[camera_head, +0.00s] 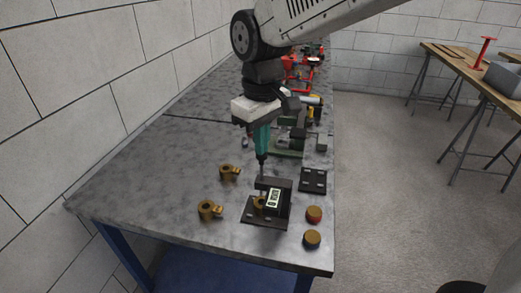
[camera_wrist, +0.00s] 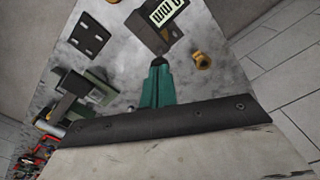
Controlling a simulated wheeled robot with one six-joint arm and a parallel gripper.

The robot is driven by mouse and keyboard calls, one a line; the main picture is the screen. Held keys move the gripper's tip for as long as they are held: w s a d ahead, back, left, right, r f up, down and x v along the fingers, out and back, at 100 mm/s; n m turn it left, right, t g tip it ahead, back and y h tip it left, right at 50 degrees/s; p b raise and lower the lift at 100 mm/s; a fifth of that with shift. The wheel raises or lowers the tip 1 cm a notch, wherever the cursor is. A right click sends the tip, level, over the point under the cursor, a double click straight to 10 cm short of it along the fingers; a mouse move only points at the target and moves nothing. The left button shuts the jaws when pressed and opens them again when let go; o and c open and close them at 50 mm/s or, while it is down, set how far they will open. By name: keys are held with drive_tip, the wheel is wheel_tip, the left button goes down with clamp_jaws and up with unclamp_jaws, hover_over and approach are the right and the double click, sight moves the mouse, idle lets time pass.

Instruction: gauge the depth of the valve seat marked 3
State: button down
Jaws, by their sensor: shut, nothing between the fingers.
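My gripper (camera_head: 261,158) has teal fingers with dark tips, which are together and empty. It points down just above and behind a black gauge stand (camera_head: 267,184) with a light digital display (camera_head: 274,197). In the wrist view my gripper (camera_wrist: 158,63) is below the display (camera_wrist: 165,10). A brass valve seat (camera_head: 258,203) sits in the stand, partly hidden by it. Two more brass valve seats, each with a side lug, stand on the bench to the left, one farther back (camera_head: 227,172) and one nearer (camera_head: 208,210). I cannot read any number on the seats or the display.
Two round brass-topped pieces, one red-sided (camera_head: 314,214) and one blue-sided (camera_head: 312,239), stand at the bench's right front. A dark slotted plate (camera_head: 313,180) lies right of the stand. A green-based vise-like device (camera_head: 290,147) and red parts are farther back. The bench's left side (camera_head: 150,190) is clear.

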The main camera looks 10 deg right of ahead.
drive_tip(key=shift+f, duration=1.75)
idle(0.4)
drive_tip(key=shift+r, duration=3.55)
drive_tip(key=s+d+f+m+t, duration=0.1)
drive_tip(key=s+d+m, duration=0.7)
drive_tip(key=s+d, duration=1.1)
drive_tip(key=shift+s+d+f, duration=0.25)
drive_tip(key=shift+d+f, duration=0.4)
drive_tip(key=shift+d, duration=0.25)
